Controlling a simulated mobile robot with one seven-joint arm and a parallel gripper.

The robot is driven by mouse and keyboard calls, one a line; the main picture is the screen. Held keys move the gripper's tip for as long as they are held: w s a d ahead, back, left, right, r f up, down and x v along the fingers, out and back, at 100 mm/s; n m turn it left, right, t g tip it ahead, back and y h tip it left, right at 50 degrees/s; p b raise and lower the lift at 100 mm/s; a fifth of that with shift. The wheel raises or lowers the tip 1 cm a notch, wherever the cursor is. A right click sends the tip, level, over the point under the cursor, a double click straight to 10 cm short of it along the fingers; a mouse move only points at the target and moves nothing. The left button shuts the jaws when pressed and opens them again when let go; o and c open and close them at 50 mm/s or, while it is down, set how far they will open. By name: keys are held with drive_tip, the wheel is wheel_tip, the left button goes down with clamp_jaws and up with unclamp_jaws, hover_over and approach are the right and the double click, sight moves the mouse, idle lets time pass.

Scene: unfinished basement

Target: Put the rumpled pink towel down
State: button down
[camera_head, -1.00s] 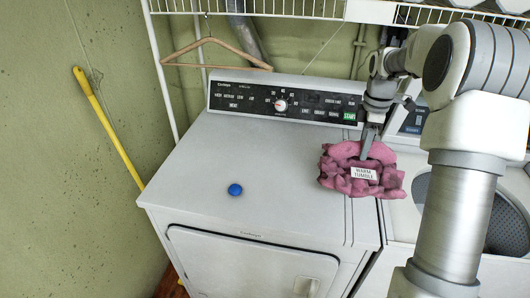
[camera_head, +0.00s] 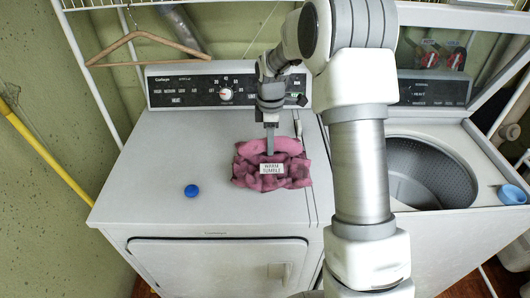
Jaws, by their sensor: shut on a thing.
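The rumpled pink towel (camera_head: 240,176) is bunched up over the right part of the white dryer's top (camera_head: 160,165), with a white label reading "WARM TUMBLE" on its front. My gripper (camera_head: 270,150) points down into the towel from above and is shut on it. The fingertips are partly hidden by the folds. I cannot tell whether the towel's underside touches the dryer top.
A blue ball-like thing (camera_head: 191,191) lies on the dryer top, left of the towel. The dryer's control panel (camera_head: 190,92) stands behind. An open washer (camera_head: 465,140) with a blue cap (camera_head: 512,194) is at right. A wooden hanger (camera_head: 145,36) hangs at upper left.

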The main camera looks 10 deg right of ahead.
drive_tip(key=shift+a+f, duration=0.4)
drive_tip(key=shift+a, duration=0.1)
drive_tip(key=shift+f, duration=1.9)
drive_tip(key=shift+f, duration=0.25)
drive_tip(key=shift+c, duration=2.2)
unclamp_jaws()
drive_tip(key=shift+r, duration=0.15)
